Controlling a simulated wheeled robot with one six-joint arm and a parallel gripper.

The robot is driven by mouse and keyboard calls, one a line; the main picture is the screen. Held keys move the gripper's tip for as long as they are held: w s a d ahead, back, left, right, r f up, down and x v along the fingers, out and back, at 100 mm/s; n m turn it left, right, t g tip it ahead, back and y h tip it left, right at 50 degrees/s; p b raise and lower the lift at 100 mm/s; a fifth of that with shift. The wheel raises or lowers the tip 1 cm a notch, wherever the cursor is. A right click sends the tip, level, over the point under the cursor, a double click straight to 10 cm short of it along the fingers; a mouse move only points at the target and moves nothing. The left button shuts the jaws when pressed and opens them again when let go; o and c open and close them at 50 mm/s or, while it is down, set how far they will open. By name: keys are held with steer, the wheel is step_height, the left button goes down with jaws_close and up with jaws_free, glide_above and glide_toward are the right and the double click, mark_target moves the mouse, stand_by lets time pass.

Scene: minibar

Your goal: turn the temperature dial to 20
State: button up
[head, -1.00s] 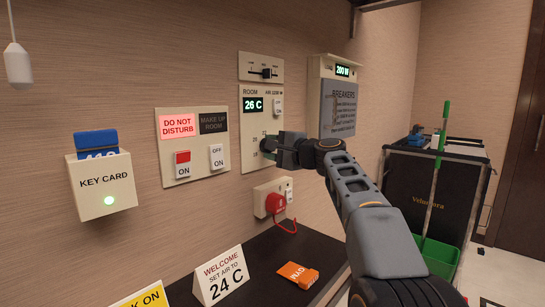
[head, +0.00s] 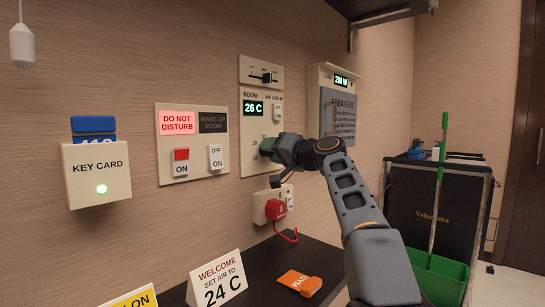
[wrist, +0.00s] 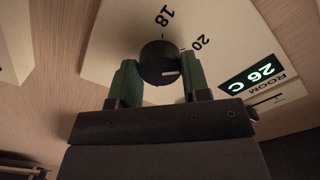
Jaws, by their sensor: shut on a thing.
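The temperature dial (wrist: 158,52) is a round black knob on the cream room panel (head: 250,153). Its short white mark points to the right in the wrist view, and the numbers 18 (wrist: 164,15) and 20 (wrist: 200,43) are printed beside it. My gripper (wrist: 160,70) is shut on the dial, one green finger on each side. In the head view my gripper (head: 267,146) reaches the panel's lower part and hides the dial. The green room display (head: 254,107) reads 26 C; it appears upside down in the wrist view (wrist: 252,77).
A slider panel (head: 262,70) is above, and a red plug (head: 275,209) in a socket is below. A switch plate (head: 193,170) is to the left. The breaker box (head: 337,110) is to the right. A welcome card (head: 215,280) reads 24 C.

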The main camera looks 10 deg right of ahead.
steer(key=shift+n+b, duration=0.4)
steer(key=shift+n, duration=0.8)
steer(key=o, duration=0.9)
steer(key=b+v, duration=0.1)
steer(key=v, duration=1.2)
steer(key=shift+s+d+b, duration=0.25)
steer(key=shift+s+b, duration=0.05)
steer(key=shift+s, duration=0.05)
